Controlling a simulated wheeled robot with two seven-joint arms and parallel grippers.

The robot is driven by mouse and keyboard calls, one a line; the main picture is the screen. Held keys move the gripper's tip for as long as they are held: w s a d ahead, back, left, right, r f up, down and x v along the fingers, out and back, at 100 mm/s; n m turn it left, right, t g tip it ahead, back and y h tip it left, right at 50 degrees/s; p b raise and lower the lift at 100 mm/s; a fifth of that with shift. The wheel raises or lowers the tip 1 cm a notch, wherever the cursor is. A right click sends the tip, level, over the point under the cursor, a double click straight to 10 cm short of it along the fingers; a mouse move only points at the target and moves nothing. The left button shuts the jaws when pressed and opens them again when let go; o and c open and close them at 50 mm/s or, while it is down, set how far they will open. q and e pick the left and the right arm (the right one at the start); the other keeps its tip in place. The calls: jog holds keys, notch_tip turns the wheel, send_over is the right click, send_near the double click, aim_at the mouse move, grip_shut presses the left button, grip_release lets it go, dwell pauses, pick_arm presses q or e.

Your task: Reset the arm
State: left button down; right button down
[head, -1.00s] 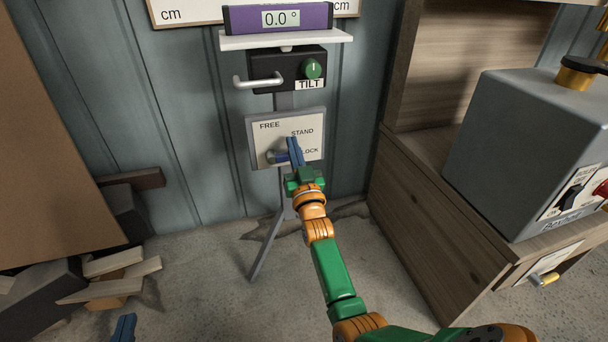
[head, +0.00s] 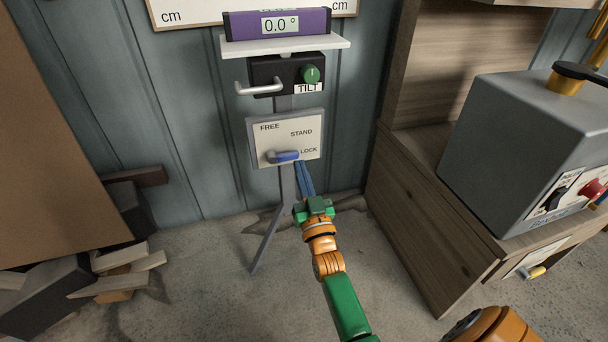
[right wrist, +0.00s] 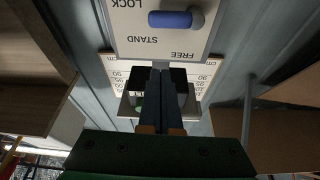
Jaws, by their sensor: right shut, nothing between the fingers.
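My right gripper (head: 300,165) is shut and empty. Its blue fingertips are just below the lower right of the FREE/STAND/LOCK panel (head: 262,137), apart from the lever. The lever (head: 287,156) has a blue grip, lies nearly level and points right towards LOCK. The right wrist view shows the closed fingers (right wrist: 161,68) in front of the stand, with the panel (right wrist: 187,42) and lever (right wrist: 170,19) upside down at the top. My left gripper is not in view.
Above the panel are a black TILT box (head: 262,72) with a green knob and a purple 0.0° display (head: 250,25). A wooden cabinet (head: 425,215) with a grey machine (head: 500,140) stands right. Wood scraps (head: 120,270) lie left. Floor between is clear.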

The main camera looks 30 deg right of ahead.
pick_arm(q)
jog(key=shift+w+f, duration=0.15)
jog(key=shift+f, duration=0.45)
pick_arm(e)
jog(key=shift+v, duration=1.05)
